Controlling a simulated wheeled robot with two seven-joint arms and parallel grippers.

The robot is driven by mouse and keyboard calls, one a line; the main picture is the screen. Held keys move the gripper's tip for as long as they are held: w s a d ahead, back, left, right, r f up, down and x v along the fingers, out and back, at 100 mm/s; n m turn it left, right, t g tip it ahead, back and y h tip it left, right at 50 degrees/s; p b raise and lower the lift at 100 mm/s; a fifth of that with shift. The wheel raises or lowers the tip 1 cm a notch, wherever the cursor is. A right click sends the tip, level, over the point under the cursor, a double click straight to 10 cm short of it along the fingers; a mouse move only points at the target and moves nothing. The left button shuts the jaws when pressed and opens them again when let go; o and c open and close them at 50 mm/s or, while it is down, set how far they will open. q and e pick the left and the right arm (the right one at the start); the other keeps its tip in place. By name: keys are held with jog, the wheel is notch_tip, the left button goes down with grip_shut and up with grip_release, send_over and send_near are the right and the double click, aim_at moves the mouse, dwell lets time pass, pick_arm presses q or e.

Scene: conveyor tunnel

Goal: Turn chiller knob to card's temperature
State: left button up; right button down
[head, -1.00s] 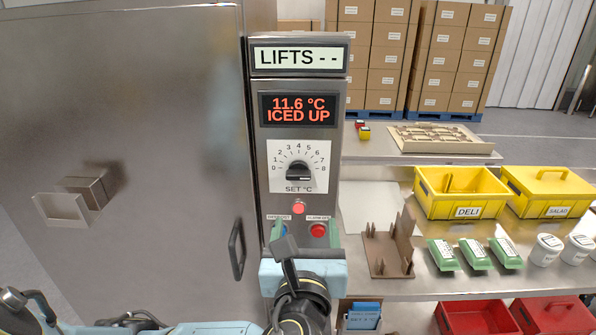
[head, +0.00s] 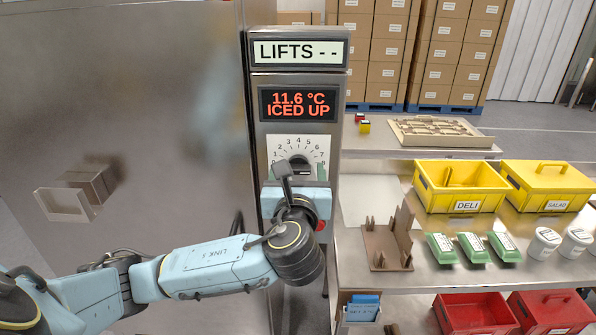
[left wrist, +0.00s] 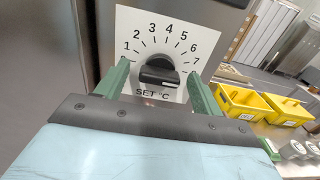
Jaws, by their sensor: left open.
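The chiller knob (left wrist: 160,72) is a dark round knob with a raised bar, on a white dial plate (left wrist: 170,35) numbered around it and marked SET °C. In the head view the knob (head: 299,161) is partly hidden by my arm. My left gripper (left wrist: 158,72) is open, its green fingers on either side of the knob, apart from it. The display (head: 298,104) reads 11.6 °C ICED UP. My right gripper is not in view.
A red button (head: 320,252) shows partly behind my wrist. A steel door with a handle (head: 75,195) stands left. A bench (head: 450,275) at right holds yellow crates (head: 455,205), green packs and white tubs.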

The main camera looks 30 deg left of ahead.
pick_arm(q)
jog(key=shift+w+a, duration=0.1)
jog(key=shift+w, duration=0.05)
jog(key=c, duration=1)
